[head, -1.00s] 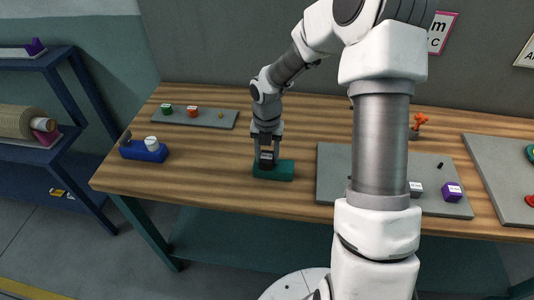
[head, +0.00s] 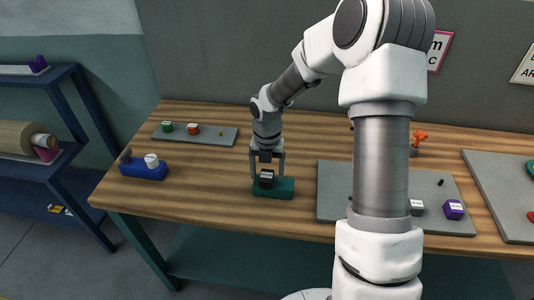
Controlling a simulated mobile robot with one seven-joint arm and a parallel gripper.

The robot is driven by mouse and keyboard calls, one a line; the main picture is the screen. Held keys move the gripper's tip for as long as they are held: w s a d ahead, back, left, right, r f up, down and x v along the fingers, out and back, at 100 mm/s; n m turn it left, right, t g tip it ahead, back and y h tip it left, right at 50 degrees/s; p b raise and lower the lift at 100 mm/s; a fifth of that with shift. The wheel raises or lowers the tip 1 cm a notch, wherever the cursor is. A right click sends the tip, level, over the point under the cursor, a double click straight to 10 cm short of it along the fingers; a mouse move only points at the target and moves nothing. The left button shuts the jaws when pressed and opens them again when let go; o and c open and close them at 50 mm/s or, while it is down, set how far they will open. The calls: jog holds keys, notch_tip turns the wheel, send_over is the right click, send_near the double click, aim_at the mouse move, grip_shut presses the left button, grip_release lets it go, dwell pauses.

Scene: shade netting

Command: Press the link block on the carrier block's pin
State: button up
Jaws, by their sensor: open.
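A teal block (head: 286,188), which looks like the carrier block, lies on the wooden table in front of me. A dark block with a white label on top (head: 267,180), which looks like the link block, sits on its left part. My gripper (head: 267,174) points down over the dark block, with its two fingers spread apart on either side of it. A gap shows between the fingers and the block. The pin is hidden, so I cannot tell how far down the dark block sits on it.
A blue holder with a white piece (head: 152,160) stands at the left. A grey mat with small green and orange-red blocks (head: 210,139) lies at the back left. A larger grey mat (head: 333,192) with white and purple blocks (head: 454,209) lies to the right, partly behind my arm.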

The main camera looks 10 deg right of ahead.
aim_at(267, 174)
notch_tip(267, 174, up, 17)
jog(key=p, duration=0.1)
jog(key=shift+f+p, duration=0.15)
jog(key=shift+p, duration=0.2)
jog(key=s+r+m+t, duration=0.2)
jog(key=s+r+m, duration=0.3)
jog(key=s+m, duration=0.6)
jog(key=s+r+m+t, duration=0.3)
jog(key=s+r+m, duration=0.3)
jog(key=s+m, duration=0.6)
jog(key=m, duration=0.8)
jog(key=shift+s+t, duration=0.2)
jog(key=shift+t, duration=0.1)
